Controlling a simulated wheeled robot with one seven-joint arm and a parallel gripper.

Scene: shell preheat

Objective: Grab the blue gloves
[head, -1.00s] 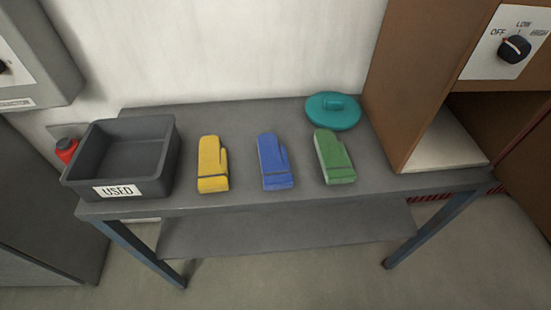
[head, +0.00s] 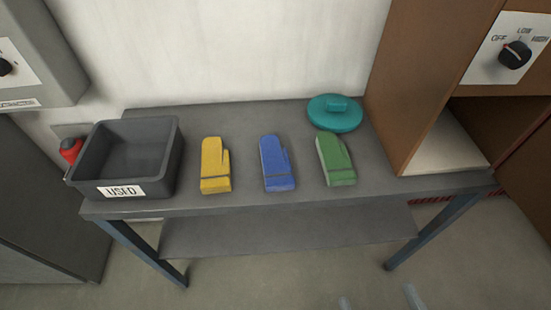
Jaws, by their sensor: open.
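The blue gloves (head: 276,164) lie flat on the grey table as one mitten shape, between the yellow gloves (head: 215,165) and the green gloves (head: 336,160). Nothing covers them. Two pale tips of my gripper (head: 379,298) just show at the bottom edge of the head view, right of centre. They are apart, with only floor seen between them, and clear of the table and the gloves. The rest of my gripper is out of view.
A dark grey bin marked USED (head: 122,160) stands on the table's left end. A teal lidded round object (head: 335,113) sits at the back right. A brown cabinet (head: 404,90) with a dial bounds the right. The table's front strip (head: 250,202) is clear.

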